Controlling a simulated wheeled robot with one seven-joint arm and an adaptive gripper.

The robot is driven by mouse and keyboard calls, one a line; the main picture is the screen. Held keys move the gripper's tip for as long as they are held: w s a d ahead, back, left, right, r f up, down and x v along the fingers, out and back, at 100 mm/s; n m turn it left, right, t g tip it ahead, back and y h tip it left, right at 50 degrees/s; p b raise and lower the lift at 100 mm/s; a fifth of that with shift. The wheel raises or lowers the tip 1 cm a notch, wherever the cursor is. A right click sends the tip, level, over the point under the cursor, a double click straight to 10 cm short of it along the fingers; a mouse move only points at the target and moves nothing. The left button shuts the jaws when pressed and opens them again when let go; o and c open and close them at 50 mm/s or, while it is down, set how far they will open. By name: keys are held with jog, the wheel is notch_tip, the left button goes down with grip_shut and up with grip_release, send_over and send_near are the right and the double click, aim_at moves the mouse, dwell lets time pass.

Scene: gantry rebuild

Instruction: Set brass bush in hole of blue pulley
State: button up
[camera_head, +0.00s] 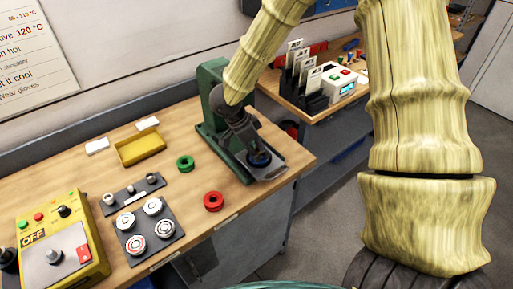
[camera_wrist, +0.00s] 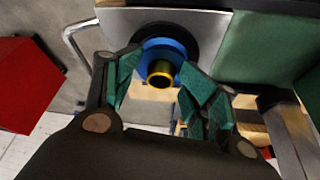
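The blue pulley (camera_wrist: 177,51) lies on the plate of the green press, over a dark round disc. In the head view the pulley (camera_head: 260,159) is partly hidden by my gripper (camera_head: 252,146). The brass bush (camera_wrist: 160,74) is a short gold tube at the pulley's centre hole, projecting from it towards the wrist camera. How deep it sits cannot be told. My gripper (camera_wrist: 158,85) is open, its green-padded fingers on either side of the bush, with a visible gap to each.
The green press (camera_head: 210,95) stands close beside my gripper. A yellow control box (camera_head: 65,245) stands at the left.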

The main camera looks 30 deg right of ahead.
jog(key=shift+d+r, duration=0.1)
jog(key=shift+r, duration=0.05)
jog(key=shift+r, duration=0.15)
jog(key=s+v, duration=0.1)
jog(key=v, duration=1)
jog(key=shift+w+a+r, duration=0.25)
jog(key=shift+w+r, duration=0.05)
jog(key=shift+w, duration=0.2)
